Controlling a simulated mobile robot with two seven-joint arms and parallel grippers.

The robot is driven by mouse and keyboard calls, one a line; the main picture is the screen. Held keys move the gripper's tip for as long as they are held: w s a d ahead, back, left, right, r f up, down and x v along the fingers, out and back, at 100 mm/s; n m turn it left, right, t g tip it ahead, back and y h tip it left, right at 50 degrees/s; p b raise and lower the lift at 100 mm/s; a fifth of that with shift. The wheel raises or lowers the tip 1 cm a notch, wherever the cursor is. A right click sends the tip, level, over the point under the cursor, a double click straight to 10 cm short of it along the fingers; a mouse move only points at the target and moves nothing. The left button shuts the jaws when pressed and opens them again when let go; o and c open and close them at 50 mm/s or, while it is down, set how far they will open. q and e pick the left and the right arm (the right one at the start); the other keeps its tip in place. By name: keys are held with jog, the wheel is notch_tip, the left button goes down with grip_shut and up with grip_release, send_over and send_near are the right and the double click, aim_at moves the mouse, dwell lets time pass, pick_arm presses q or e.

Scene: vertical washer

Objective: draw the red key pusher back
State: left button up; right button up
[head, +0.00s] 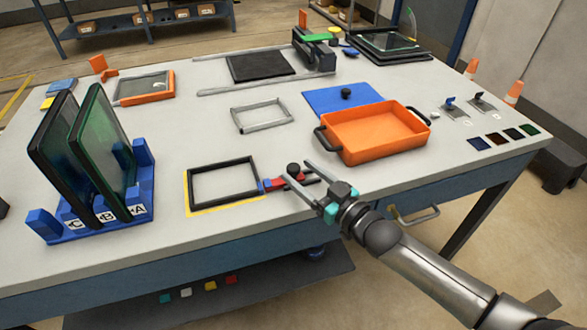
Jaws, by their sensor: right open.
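The red key pusher (274,184) lies on the table at the right side of a black rectangular frame (223,184). It has a blue tip toward the frame and a round black knob (293,169) on top. My right gripper (305,175) is at the pusher's right end, its two fingers spread open and reaching left. The knob shows close to the fingertips, and I cannot tell whether they touch it. The fingers partly hide the pusher's right end. My left gripper is not in view.
An orange tray with black handles (372,150) stands just behind my right gripper. A blue rack (75,228) holds dark panels at the left. A grey frame (262,114) lies mid-table.

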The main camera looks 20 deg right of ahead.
aim_at(298, 171)
jog(key=x, duration=0.2)
jog(key=shift+w+a, duration=0.2)
jog(key=shift+w, duration=0.15)
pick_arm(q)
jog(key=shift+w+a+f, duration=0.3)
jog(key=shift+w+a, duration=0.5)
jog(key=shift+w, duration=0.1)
pick_arm(e)
jog(key=shift+w+a, duration=0.1)
jog(key=shift+w, duration=0.15)
jog(key=c, duration=0.6)
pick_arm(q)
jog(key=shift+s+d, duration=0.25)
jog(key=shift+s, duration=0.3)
pick_arm(e)
grip_shut()
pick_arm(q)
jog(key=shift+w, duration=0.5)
